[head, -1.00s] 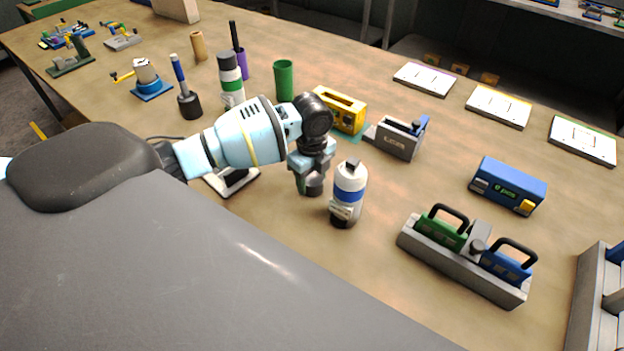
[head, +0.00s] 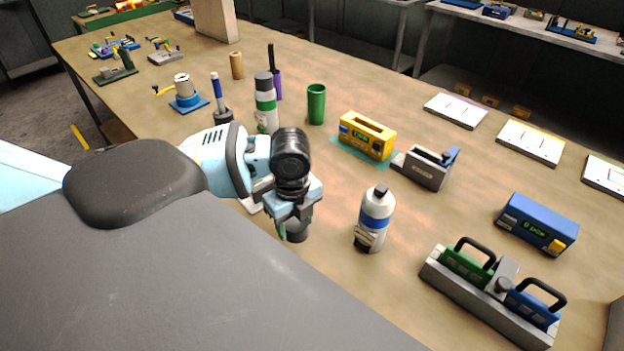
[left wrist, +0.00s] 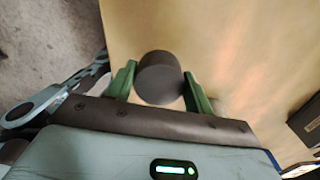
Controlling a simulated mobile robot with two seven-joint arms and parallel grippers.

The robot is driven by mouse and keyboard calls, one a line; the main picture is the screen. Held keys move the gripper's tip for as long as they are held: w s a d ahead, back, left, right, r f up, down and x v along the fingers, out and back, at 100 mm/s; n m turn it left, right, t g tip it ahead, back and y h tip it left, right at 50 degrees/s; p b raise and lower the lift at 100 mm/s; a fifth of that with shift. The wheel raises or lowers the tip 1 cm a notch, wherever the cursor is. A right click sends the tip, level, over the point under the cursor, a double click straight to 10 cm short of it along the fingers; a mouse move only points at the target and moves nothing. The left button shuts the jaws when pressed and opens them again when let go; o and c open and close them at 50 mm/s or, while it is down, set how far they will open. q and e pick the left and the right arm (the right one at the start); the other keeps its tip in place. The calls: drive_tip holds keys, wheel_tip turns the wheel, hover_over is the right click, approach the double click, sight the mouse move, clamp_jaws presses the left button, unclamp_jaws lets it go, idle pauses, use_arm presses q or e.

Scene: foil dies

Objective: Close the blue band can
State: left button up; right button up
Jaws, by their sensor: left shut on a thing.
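The blue band can (head: 375,222) stands upright on the table in the head view, white with a blue band and a small dark nozzle showing on its top. My left gripper (head: 293,222) is to the left of the can, apart from it. It is shut on a dark grey round cap (head: 298,234), which shows below the fingers. In the left wrist view the cap (left wrist: 158,78) sits between the green fingers. My right gripper is not in view.
A green band can (head: 265,112) with a dark cap stands behind, near a green cup (head: 316,103). A yellow box (head: 367,137), a grey holder (head: 428,170), a blue device (head: 538,224) and a grey rack (head: 470,292) stand around the blue band can.

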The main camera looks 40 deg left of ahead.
use_arm(q)
drive_tip(key=shift+s+a+r, duration=0.1)
drive_tip(key=shift+s, duration=1)
